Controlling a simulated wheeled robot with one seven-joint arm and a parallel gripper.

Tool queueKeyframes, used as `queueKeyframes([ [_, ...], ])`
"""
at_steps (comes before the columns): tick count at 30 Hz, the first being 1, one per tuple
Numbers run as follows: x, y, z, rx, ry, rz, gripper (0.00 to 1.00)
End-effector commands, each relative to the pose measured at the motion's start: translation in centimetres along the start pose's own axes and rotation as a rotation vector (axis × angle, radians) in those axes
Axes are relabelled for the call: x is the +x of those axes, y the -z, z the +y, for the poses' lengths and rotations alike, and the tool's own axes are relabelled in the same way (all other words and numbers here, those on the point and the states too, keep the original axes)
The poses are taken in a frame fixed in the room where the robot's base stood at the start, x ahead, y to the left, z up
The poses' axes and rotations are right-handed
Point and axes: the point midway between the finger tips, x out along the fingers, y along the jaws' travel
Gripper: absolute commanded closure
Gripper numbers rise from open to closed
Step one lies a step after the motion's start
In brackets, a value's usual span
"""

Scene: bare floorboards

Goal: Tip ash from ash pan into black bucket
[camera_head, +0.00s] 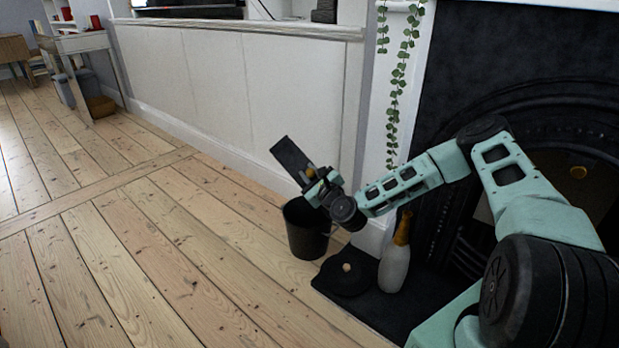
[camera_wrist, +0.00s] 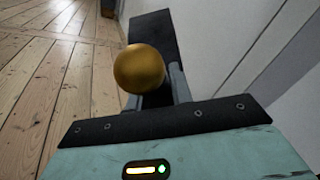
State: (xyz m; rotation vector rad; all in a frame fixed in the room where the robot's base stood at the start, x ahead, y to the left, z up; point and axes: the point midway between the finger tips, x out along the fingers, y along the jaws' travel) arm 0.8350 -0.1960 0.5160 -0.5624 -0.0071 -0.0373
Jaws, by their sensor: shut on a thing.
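My gripper (camera_head: 318,188) is shut on the ash pan (camera_head: 290,157), a dark, flat, narrow pan with a round brass knob. The pan is tilted, and its far end points up and to the left in the head view. In the wrist view, the brass knob (camera_wrist: 140,69) sits between the fingers (camera_wrist: 153,88), with the dark pan (camera_wrist: 152,28) stretching away behind it. The black bucket (camera_head: 306,240) stands upright on the floorboards just below my gripper, apart from the pan. The inside of the bucket and any ash are hidden.
A pale bottle with an amber neck (camera_head: 394,265) and a dark round item with a pale knob (camera_head: 346,279) stand on the black hearth (camera_head: 369,312). White panelling (camera_head: 230,90) rises behind the bucket. Floorboards to the left are clear. A side table (camera_head: 85,42) is far off.

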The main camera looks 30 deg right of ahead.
Motion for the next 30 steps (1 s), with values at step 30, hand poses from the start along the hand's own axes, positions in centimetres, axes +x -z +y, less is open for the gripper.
queueKeyframes([
  [30, 0.1, 0.2, 9.8, -0.465, -0.009, -0.006, 1.00],
])
